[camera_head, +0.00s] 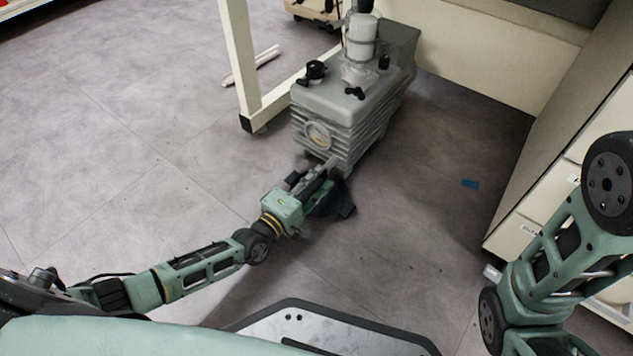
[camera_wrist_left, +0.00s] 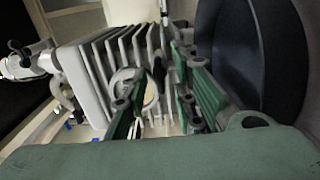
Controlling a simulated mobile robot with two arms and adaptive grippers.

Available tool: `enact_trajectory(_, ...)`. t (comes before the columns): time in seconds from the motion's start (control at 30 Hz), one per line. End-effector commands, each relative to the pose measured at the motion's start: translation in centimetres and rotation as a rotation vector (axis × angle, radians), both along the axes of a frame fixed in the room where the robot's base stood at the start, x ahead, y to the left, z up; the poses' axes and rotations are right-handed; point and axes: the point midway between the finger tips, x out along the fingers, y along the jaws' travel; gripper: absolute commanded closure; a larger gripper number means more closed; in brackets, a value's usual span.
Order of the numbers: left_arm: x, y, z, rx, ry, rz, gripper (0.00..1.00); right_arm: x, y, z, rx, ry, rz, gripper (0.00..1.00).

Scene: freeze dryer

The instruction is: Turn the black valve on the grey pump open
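The grey pump (camera_head: 345,112) stands on the floor below a pale frame. Its top carries several black parts: a round knob (camera_head: 316,70), a small wing-shaped handle (camera_head: 355,92) and a cap (camera_head: 384,62); which one is the valve I cannot tell. My left gripper (camera_head: 330,190) is low in front of the pump's ribbed face, below the top fittings. In the left wrist view its green fingers (camera_wrist_left: 165,100) are apart, with the pump's ribs (camera_wrist_left: 100,65) and round window (camera_wrist_left: 132,88) behind them. Nothing is visibly held. My right gripper is out of view.
A pale frame leg (camera_head: 240,65) stands left of the pump. A pale cabinet (camera_head: 560,190) stands at the right. The floor (camera_head: 130,120) at the left is mostly clear.

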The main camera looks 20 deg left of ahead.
Motion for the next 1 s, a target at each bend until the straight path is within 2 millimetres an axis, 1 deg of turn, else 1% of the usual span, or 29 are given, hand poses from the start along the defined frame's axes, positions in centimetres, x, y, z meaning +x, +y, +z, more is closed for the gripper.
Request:
enact_trajectory(0.1, 0.33, -0.16, -0.06, 0.001, 0.002, 0.000, 0.75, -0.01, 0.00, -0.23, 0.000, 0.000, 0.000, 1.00)
enact_trajectory(0.3, 0.34, -0.15, 0.00, 0.000, 0.002, 0.000, 0.75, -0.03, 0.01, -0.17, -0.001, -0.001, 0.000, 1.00)
enact_trajectory(0.6, 0.30, -0.13, -0.06, 0.000, 0.003, -0.001, 1.00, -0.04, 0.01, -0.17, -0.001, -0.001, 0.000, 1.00)
enact_trajectory(1.0, 0.22, -0.11, -0.29, -0.015, 0.014, -0.001, 1.00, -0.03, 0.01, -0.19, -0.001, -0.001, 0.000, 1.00)
